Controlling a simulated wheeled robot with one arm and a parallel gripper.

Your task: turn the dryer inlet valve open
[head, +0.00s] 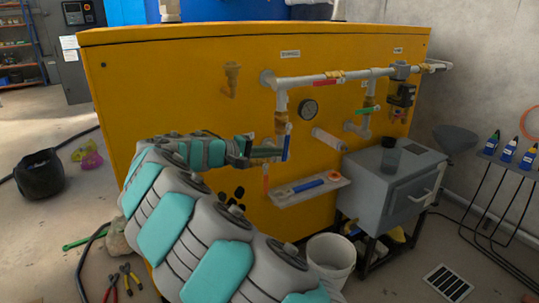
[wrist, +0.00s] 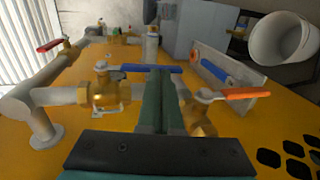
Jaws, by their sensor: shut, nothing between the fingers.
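A brass valve with a blue lever (head: 287,142) sits on the vertical pipe on the yellow cabinet's front. The lever hangs down along the pipe. In the wrist view the blue lever (wrist: 125,67) lies across the tips of my gripper (wrist: 160,72), with the brass body (wrist: 108,95) to the left. My gripper (head: 279,153) is shut and empty beside the lever; I cannot tell whether they touch. Other levers are red (head: 328,80), green (head: 367,110) and orange (head: 265,184). Labels are too small to read, so I cannot tell which valve is the dryer inlet.
A shelf (head: 290,194) with a blue-handled tool juts out below the valves. A grey box unit (head: 385,185) and white bucket (head: 331,258) stand to the right. Pliers (head: 130,278) lie on the floor.

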